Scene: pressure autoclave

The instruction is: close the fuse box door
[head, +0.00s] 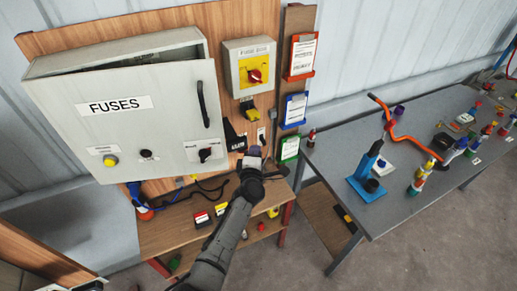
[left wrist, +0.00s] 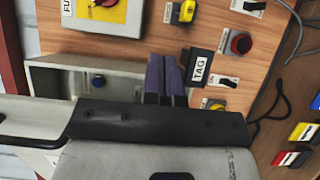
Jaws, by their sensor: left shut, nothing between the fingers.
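The fuse box door (head: 130,118), a large pale grey panel labelled FUSES, stands ajar in front of its box (head: 130,48). A dark gap shows along the top. A black handle (head: 203,104) sits near the door's right edge. My left gripper (head: 253,155) is shut and empty, right of the door's lower right corner and apart from the handle. In the left wrist view the purple fingers (left wrist: 165,75) are together in front of the wooden board, beside the open box (left wrist: 110,80); the door (left wrist: 22,108) shows at the left. My right gripper is not in view.
A grey switch box with a red knob (head: 255,76) is on the wooden board, right of the door. Clipboards hang further right. A wooden shelf (head: 170,232) below holds small blocks and cables. A grey table (head: 400,215) with tools stands at the right.

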